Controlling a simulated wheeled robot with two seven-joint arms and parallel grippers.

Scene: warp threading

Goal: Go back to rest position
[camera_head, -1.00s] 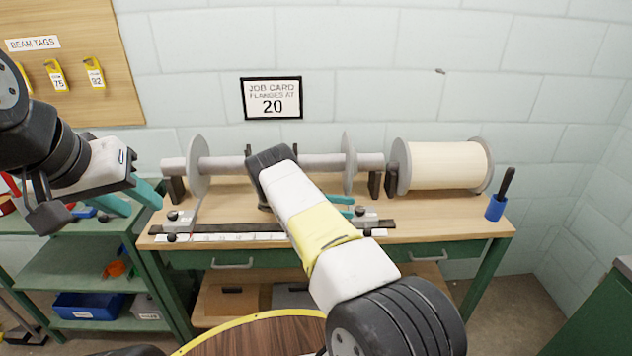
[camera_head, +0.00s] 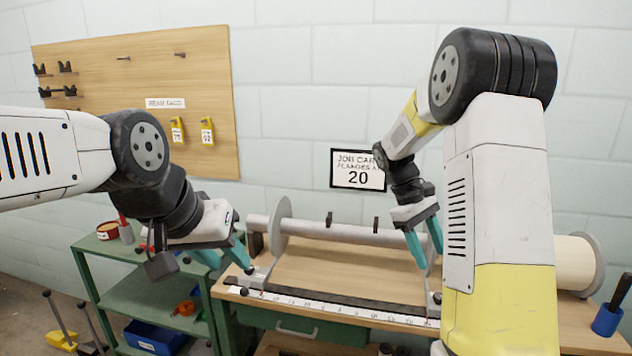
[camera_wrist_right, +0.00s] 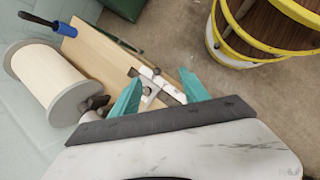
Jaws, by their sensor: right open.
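My left gripper (camera_head: 224,257) is open in the head view, its teal fingers apart and pointing down near the left end of the workbench, with nothing seen between them. My right gripper (camera_head: 425,246) is open and empty, pointing down over the bench's right half in front of the beam. Its teal fingers also show spread in the right wrist view (camera_wrist_right: 160,93). The raised right arm hides part of the bench and beam. The beam (camera_head: 345,232) lies across its stands, with a grey left flange (camera_head: 279,230) visible.
A measuring rule (camera_head: 320,306) runs along the bench (camera_head: 340,265) front. A cream wound roll (camera_head: 572,264) and a blue cup (camera_head: 606,320) stand at the right. A green shelf cart (camera_head: 150,297) is at the left. The job card (camera_head: 358,170) on the wall reads 20.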

